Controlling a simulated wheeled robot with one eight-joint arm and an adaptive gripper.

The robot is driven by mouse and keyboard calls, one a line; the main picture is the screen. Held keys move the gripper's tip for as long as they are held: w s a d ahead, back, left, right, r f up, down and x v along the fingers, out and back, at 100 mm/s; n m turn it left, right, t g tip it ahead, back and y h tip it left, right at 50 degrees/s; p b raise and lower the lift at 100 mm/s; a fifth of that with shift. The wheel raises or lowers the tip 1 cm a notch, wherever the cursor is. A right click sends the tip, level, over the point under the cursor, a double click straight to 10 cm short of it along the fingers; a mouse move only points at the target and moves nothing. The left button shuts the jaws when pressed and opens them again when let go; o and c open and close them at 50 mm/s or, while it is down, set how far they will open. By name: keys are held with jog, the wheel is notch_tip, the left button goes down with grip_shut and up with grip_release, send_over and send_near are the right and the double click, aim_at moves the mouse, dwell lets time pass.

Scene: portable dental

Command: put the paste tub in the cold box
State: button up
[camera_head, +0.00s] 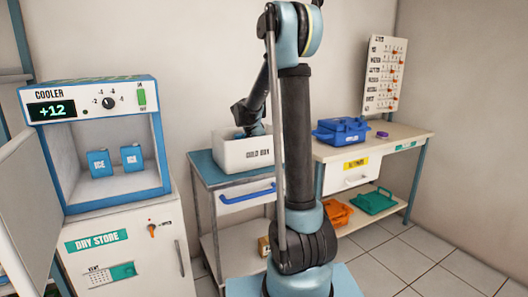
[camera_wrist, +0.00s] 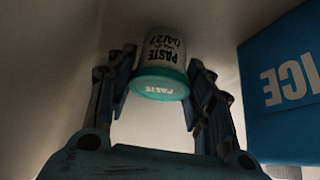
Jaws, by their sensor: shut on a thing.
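The paste tub (camera_wrist: 166,50) is white with a teal lid and dark lettering, in the wrist view. My gripper (camera_wrist: 160,82) is shut on it, one finger on each side. Pale walls surround them, and a blue ice block (camera_wrist: 290,85) stands close on the right.
The cooler (camera_head: 90,88) stands open at left, reading +12, with two blue ice blocks (camera_head: 101,163) inside. A blue case (camera_head: 341,131) and a small purple item (camera_head: 383,135) are on the right bench. Orange (camera_head: 337,213) and green (camera_head: 374,201) cases lie on the lower shelf.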

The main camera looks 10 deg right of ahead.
jog(key=o, duration=0.8)
jog(key=shift+r, duration=0.1)
jog(key=v, duration=1.2)
